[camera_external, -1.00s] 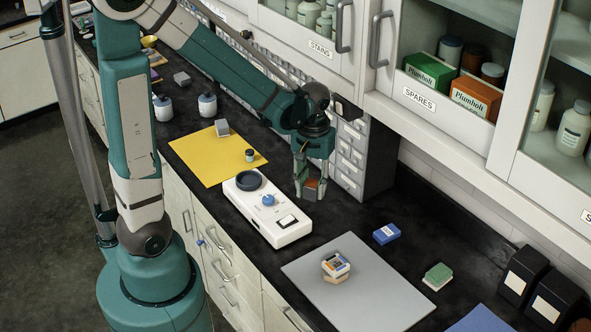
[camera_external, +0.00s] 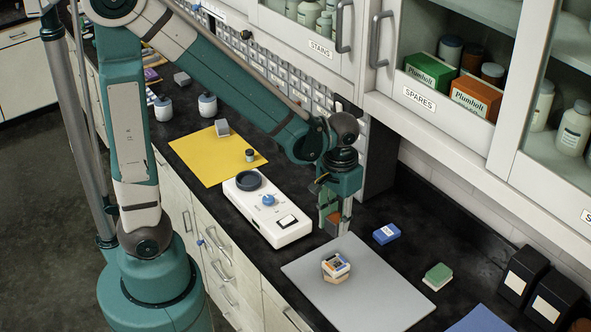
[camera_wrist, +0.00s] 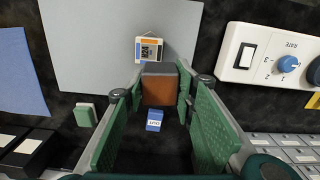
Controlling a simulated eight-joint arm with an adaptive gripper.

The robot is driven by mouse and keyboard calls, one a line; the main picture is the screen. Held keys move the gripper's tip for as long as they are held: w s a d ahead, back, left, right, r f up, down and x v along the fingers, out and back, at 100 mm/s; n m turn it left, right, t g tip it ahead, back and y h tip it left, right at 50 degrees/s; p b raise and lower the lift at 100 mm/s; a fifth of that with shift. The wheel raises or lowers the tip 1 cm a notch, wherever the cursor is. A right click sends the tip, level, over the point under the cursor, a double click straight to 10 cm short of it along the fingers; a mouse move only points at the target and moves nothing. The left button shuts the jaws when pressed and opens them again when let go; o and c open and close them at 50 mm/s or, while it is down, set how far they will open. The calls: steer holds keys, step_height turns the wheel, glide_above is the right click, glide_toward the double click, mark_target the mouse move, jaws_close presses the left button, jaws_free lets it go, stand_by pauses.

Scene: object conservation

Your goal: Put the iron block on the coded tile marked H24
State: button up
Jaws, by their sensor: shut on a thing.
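My gripper (camera_external: 334,220) is shut on a small block (camera_wrist: 161,86) with a rusty brown face and a dark grey side, which I take as the iron block. It is held above the dark bench, just beyond the back edge of the grey mat, and also shows between the fingers in the external view (camera_external: 333,224). The coded tile (camera_external: 336,264) has a white, orange and blue face and lies on a wooden hexagonal piece (camera_external: 336,277) on the mat. In the wrist view the tile (camera_wrist: 150,47) bears a dark code too small to read surely.
The grey mat (camera_external: 375,302) is mostly bare. A white device with a blue knob (camera_external: 265,212) stands to its left. A blue box (camera_external: 386,234) and a green-topped block (camera_external: 437,276) lie to the right. Dark boxes (camera_external: 523,276) stand at the far right; drawers and cabinets line the back.

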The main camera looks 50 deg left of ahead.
steer(key=shift+s+d+m, duration=0.25)
steer(key=shift+s+d, duration=0.05)
steer(key=shift+d, duration=0.4)
steer(key=shift+s+d+m, duration=0.25)
steer(key=shift+d, duration=0.4)
steer(key=shift+f, duration=0.2)
glide_above(336, 263)
steer(key=shift+f, duration=2.75)
steer(key=shift+f, duration=0.1)
steer(key=shift+f+b, duration=0.35)
steer(key=shift+f, duration=1.65)
steer(key=shift+f, duration=0.15)
steer(key=o, duration=1.3)
steer(key=shift+s, duration=0.1)
steer(key=shift+o, duration=0.2)
steer(key=shift+r, duration=0.3)
step_height(336, 263, up, 12)
steer(key=shift+f+p, duration=0.15)
steer(key=shift+p, duration=0.3)
